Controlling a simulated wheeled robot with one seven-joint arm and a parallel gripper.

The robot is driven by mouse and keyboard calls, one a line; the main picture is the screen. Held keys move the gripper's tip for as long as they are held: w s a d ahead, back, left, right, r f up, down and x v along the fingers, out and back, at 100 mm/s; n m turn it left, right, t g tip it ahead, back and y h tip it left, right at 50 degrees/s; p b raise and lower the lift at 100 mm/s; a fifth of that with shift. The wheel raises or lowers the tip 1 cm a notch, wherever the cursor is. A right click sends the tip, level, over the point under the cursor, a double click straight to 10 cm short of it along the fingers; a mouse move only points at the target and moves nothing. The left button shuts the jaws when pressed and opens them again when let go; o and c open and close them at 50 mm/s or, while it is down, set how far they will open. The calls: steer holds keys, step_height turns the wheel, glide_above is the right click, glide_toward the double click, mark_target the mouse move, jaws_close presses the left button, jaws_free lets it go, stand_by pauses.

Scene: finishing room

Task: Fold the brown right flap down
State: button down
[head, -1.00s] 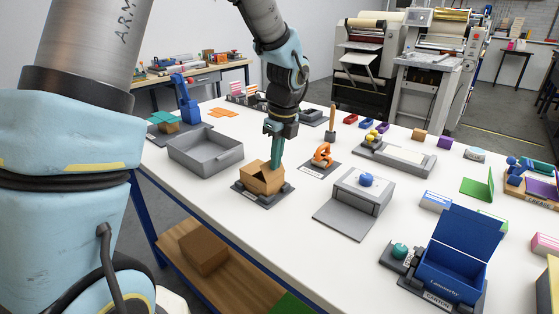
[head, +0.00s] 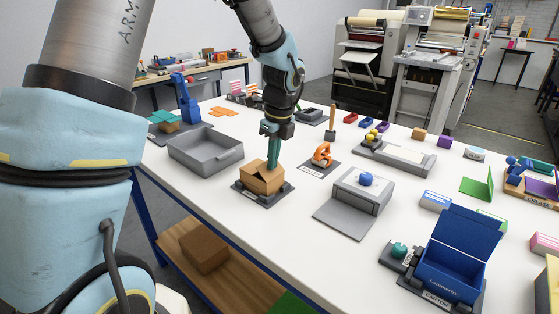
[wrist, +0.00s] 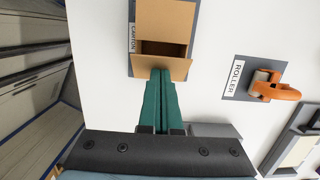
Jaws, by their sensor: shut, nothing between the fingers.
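The brown carton (head: 262,183) sits on a dark base plate labelled CARTON, near the table's front edge. In the wrist view, one flap (wrist: 165,17) lies on the far side of a dark slot-like opening (wrist: 163,48). The other flap (wrist: 162,66) lies on the side nearer my gripper and looks tilted over the opening. My gripper (head: 273,163) is shut and empty, with its teal fingers pointing down at the carton. In the wrist view, its fingertips (wrist: 161,72) meet the outer edge of the nearer flap; whether they press on it is unclear.
A grey tray (head: 205,160) stands left of the carton. The orange roller (head: 322,155) is close behind to the right, and a grey box with a blue knob (head: 366,181) is farther right. A blue open carton (head: 452,265) stands at front right. White table shows between them.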

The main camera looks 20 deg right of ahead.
steer(key=shift+w+a+f, duration=0.2)
steer(key=shift+w+f, duration=0.2)
steer(key=shift+w, duration=0.05)
steer(key=shift+f, duration=0.1)
stand_by(0.4)
steer(key=shift+w+a+f, duration=0.15)
steer(key=shift+w+f, duration=0.1)
steer(key=shift+f, duration=0.15)
stand_by(0.6)
steer(key=shift+r, duration=0.15)
step_height(320, 180, up, 8)
steer(key=p, duration=0.7)
steer(key=shift+r, duration=0.85)
